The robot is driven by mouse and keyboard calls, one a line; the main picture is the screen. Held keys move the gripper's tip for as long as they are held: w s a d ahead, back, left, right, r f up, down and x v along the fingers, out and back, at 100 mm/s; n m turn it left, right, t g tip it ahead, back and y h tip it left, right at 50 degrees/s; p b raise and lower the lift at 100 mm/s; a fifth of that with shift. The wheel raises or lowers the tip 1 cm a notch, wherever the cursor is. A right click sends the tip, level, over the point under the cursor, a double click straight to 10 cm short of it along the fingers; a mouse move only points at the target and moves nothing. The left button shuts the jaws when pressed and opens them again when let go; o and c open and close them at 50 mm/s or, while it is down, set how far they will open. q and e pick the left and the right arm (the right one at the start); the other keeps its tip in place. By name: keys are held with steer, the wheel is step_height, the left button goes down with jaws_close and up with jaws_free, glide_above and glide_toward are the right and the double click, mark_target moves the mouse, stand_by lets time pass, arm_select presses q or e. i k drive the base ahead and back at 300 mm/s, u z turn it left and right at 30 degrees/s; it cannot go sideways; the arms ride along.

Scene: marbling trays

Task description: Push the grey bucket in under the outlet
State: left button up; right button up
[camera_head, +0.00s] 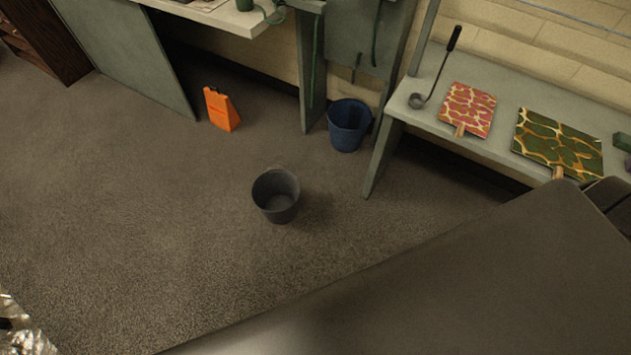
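The grey bucket (277,210) stands upright and empty-looking on the open carpet near the middle of the view. A blue bucket (347,135) stands behind it to the right, between the leg panels of the benches. Above the blue bucket is a grey-green panel (352,38) with thin dark green hoses or pipes hanging by it; I cannot tell which one is the outlet. The grey bucket is well forward of that panel and apart from the blue bucket. Neither of my grippers can be made out in this view.
An orange folded floor sign (221,108) stands left of the panel. The right bench (415,112) holds a ladle (436,75), a red marbled sheet (467,108) and a green marbled sheet (556,140). A large dark surface fills the lower right. Carpet around the grey bucket is clear.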

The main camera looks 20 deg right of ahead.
mark_target(276, 192)
steer(key=z, duration=0.2)
steer(key=k, duration=0.5)
steer(key=z, duration=0.65)
steer(key=i, duration=1.5)
steer(key=u, duration=1)
